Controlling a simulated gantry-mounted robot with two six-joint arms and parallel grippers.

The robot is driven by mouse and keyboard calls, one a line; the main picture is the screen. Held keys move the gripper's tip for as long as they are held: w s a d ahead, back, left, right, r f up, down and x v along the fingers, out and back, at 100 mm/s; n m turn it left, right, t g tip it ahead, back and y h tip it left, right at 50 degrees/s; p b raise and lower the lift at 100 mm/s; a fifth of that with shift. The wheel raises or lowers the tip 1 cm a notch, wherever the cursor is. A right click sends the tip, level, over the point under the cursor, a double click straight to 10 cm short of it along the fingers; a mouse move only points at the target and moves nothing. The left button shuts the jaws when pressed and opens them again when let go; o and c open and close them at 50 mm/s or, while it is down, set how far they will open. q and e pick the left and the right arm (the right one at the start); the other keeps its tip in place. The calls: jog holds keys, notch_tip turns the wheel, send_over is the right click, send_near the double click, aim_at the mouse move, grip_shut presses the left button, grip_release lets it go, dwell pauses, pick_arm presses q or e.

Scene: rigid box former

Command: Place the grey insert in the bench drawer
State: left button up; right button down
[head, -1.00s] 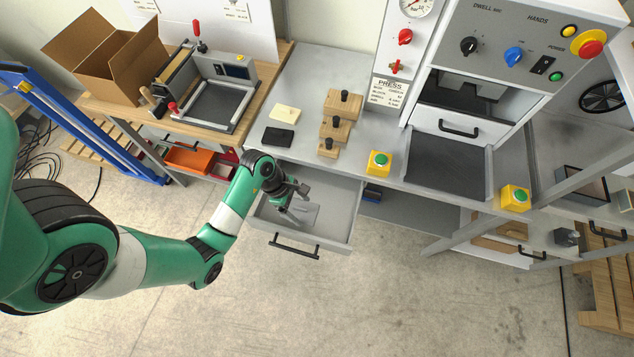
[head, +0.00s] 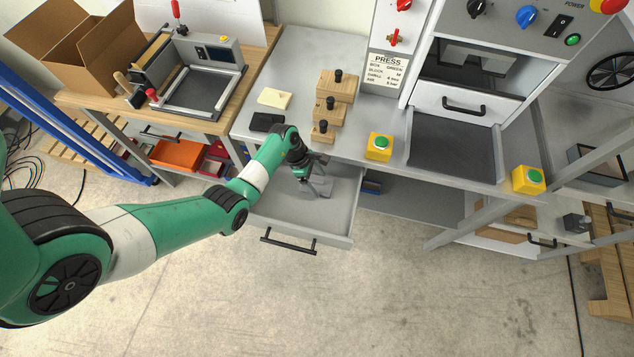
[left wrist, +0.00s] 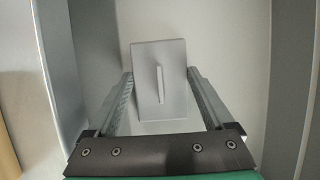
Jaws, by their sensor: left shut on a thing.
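The grey insert (left wrist: 172,103) is a flat plate with a thin upright fin in its middle. In the left wrist view it sits between the two fingers of my left gripper (left wrist: 160,95), which is shut on its side edges. In the head view the insert (head: 321,186) shows partly behind the gripper (head: 309,186), inside the open bench drawer (head: 283,214). Gripper and insert are toward the back right of the drawer. I cannot tell whether the insert touches the drawer floor. My right gripper is not in view.
The bench top (head: 290,75) overhangs the drawer's back. Wooden blocks with black knobs (head: 333,102), a cream pad (head: 275,98) and a black pad (head: 266,122) lie on it. A yellow button box (head: 379,147) stands near its edge. The drawer's front and left are empty.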

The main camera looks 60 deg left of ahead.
pick_arm(q)
jog(key=shift+f, duration=0.1)
jog(key=shift+f, duration=0.15)
jog(key=o, duration=1.1)
jog(key=shift+c, duration=0.2)
jog(key=shift+r, duration=0.35)
jog(key=p+v, duration=0.5)
jog(key=v, duration=0.6)
jog(key=shift+s+r, duration=0.2)
jog(key=shift+r, duration=0.1)
jog(key=shift+a, duration=0.15)
